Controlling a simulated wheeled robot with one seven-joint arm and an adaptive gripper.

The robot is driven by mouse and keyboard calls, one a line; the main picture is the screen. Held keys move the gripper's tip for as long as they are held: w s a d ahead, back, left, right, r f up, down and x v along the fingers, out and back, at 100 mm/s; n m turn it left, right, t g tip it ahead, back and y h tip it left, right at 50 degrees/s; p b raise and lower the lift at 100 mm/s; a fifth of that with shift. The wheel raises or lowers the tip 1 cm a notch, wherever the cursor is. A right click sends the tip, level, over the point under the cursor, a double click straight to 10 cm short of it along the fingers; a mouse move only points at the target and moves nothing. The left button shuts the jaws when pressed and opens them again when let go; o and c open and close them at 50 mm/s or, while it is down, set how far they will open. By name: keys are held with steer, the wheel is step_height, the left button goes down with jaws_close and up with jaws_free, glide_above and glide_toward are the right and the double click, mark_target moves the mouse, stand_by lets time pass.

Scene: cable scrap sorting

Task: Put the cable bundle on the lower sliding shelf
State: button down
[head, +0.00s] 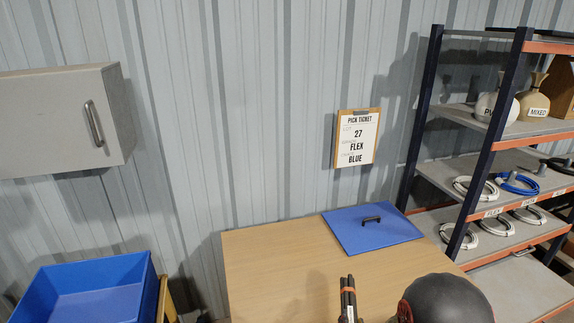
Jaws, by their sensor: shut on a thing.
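A bundle of thin black cables (348,292) with an orange band and a pale tag stands upright at the bottom edge of the head view, in front of the wooden table. My gripper (350,318) is shut on it, but nearly all of the gripper is cut off below the picture. The lowest shelf surface in view (510,289) is a bare grey board at the lower right of the rack, well to the right of the bundle. A handle (525,252) shows just above it. How far this shelf is slid out is unclear.
The rack's upper shelves hold labelled vases (537,100), white coils (476,188) and a blue coil (517,183). A blue lid (372,229) lies on the table (270,262). A blue bin (95,285) stands left; a grey cabinet (55,120) and pick ticket (356,139) are on the wall.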

mark_target(349, 301)
steer(key=shift+s+a+f, duration=0.35)
steer(key=shift+s+f, duration=0.25)
steer(key=shift+f, duration=0.1)
steer(key=shift+a+f, duration=0.1)
steer(key=shift+a, duration=0.15)
steer(key=shift+d, duration=0.15)
steer(key=w+r, duration=0.1)
steer(key=w+d+r, duration=0.1)
steer(key=r, duration=0.1)
steer(key=shift+w, duration=0.2)
steer(key=shift+n+y, duration=0.5)
steer(key=shift+y, duration=0.1)
steer(key=w+r, duration=0.1)
steer(key=w+a+r, duration=0.1)
steer(key=w+r, duration=0.1)
steer(key=shift+w+r, duration=0.1)
steer(key=shift+r, duration=0.2)
steer(key=w+a+r+n+g+y, duration=0.1)
steer(key=w+a+r+n+y, duration=0.2)
steer(key=a, duration=0.3)
steer(key=shift+w+a+n+y, duration=0.25)
steer(key=shift+n+y, duration=0.05)
steer(key=shift+y, duration=0.5)
